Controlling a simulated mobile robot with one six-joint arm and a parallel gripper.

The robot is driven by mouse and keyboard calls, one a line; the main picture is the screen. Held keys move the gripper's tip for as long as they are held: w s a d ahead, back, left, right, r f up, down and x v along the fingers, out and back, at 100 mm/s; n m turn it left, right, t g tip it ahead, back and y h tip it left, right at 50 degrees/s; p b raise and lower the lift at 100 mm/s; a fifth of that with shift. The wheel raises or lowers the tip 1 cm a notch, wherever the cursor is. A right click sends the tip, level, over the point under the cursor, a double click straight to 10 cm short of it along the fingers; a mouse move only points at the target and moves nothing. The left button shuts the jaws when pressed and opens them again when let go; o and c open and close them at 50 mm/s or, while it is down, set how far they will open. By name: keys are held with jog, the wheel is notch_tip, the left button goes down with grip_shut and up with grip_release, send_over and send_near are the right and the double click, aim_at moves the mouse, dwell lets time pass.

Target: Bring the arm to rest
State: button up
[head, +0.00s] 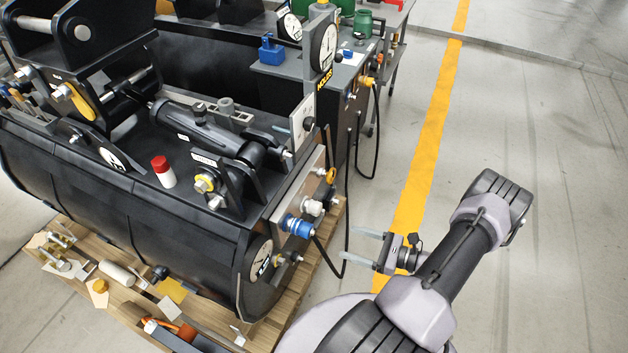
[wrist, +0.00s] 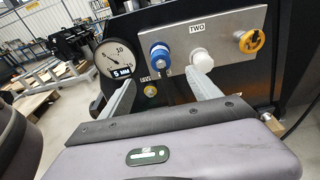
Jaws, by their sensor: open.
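My gripper (head: 362,249) is open and empty in the head view, to the right of the black bucket attachment (head: 150,220) and apart from it. Its two pale fingers point left toward the coupler plate. In the wrist view my gripper (wrist: 160,93) shows two spread grey fingers with nothing between them. Beyond them is the metal plate marked TWO (wrist: 215,45), with a blue coupler (wrist: 160,52), a white cap (wrist: 202,61) and a yellow-orange ring (wrist: 251,41). The blue coupler also shows in the head view (head: 298,227). My arm comes up from the bottom of the head view.
A wooden pallet (head: 135,318) under the bucket holds several loose fittings. A red-capped white bottle (head: 163,171) stands on the bucket. Black hoses (head: 347,200) hang near the plate. The floor (head: 560,150) to the right of the yellow line (head: 425,160) is clear.

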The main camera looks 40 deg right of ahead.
jog(key=w+a+r+n+g+y, duration=0.1)
jog(key=w+a+r+n+g, duration=0.25)
jog(key=r, duration=0.35)
jog(key=w+a+r+n+g+y, duration=0.1)
jog(key=w+a+r+n+g, duration=0.3)
jog(key=r, duration=0.3)
jog(key=w+a+r+n+g+y, duration=0.1)
jog(key=w+a+r+n+g, duration=0.15)
jog(key=a+r+n, duration=0.35)
jog(key=s+a+r+n+h, duration=0.3)
jog(key=s+a+r+n, duration=0.2)
jog(key=a+r, duration=0.4)
jog(key=s+a+r+n+h, duration=0.4)
jog(key=s+a+r+n, duration=0.1)
jog(key=a+r+n, duration=0.3)
notch_tip(320, 180, up, 2)
jog(key=shift+s+a+r+t, duration=0.2)
jog(key=shift+a+t, duration=0.2)
jog(key=shift+a, duration=0.5)
jog(key=shift+n, duration=0.25)
